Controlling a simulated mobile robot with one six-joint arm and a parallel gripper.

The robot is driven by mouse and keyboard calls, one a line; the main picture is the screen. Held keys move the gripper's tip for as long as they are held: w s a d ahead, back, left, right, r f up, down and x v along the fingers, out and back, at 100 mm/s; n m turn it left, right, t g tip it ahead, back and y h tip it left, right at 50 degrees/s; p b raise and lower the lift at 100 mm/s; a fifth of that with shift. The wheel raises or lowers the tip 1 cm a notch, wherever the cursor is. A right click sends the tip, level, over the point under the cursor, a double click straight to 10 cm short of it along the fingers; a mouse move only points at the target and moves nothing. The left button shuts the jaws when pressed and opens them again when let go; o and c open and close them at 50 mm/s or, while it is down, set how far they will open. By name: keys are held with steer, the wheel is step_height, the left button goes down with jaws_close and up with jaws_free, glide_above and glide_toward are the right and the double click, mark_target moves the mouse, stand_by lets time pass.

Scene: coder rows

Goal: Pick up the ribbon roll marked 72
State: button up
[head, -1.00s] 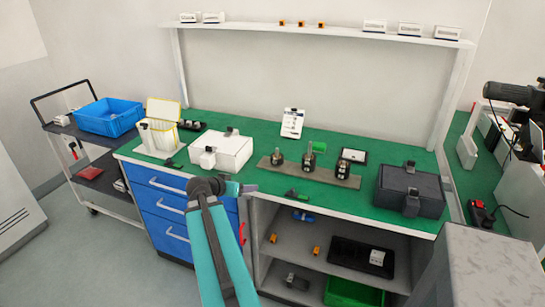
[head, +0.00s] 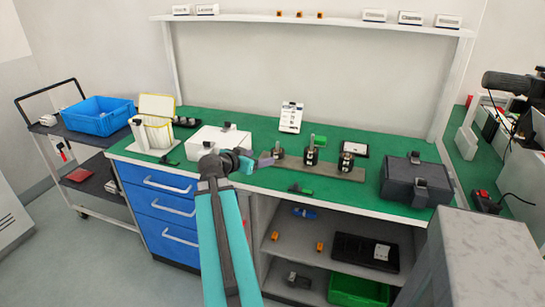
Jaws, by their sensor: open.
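Three small dark rolls with upright pins stand in a row on a grey-brown board on the green bench: a left roll (head: 279,155), a middle roll (head: 311,156) and a right roll (head: 346,162). Their markings are too small to read, so I cannot tell which is 72. My gripper (head: 267,160) is open at the end of my teal arm, just left of the left roll and close to it in the picture. I cannot tell whether it touches that roll. No roll is seen between its fingers.
A white box (head: 217,143) stands left of the gripper. A dark grey case (head: 416,183) is on the right.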

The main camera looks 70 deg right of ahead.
mark_target(274, 154)
steer(key=shift+s, duration=0.1)
steer(key=shift+d, duration=0.15)
steer(key=shift+p+x, duration=0.95)
steer(key=shift+x, duration=3.15)
steer(key=shift+f, duration=0.15)
steer(key=shift+w+p+x, duration=0.15)
steer(key=shift+p+x, duration=0.3)
steer(key=shift+x, duration=0.35)
steer(key=shift+w+p+x, duration=0.15)
steer(key=shift+p+x, duration=0.3)
steer(key=shift+x, duration=1.4)
